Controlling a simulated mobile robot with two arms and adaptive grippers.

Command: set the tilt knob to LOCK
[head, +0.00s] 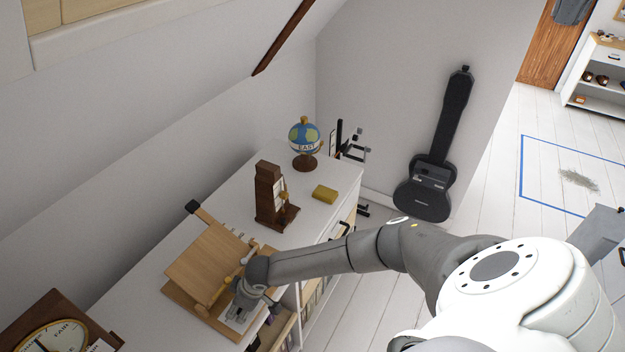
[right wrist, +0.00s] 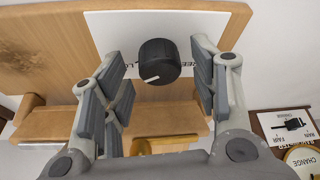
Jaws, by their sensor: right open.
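The tilt knob (right wrist: 158,60) is round and black with a white pointer line. It sits on a white label plate (right wrist: 112,32) on the wooden stand. In the right wrist view its pointer aims down and slightly left. Lettering ending in "REE" shows right of the knob; an "L" and part of another letter show at left, the rest hidden by a finger. My right gripper (right wrist: 158,88) is open, with one finger on each side of the knob and visible gaps between. In the head view the right gripper (head: 245,298) is at the wooden tilting board (head: 208,262) and hides the knob.
A dark wooden stand (head: 268,195), a yellow block (head: 325,193) and a globe (head: 305,140) stand farther back on the white desk top (head: 330,183). A wooden box with a dial (head: 58,338) is at the near left. The sloped wall rises close behind the board.

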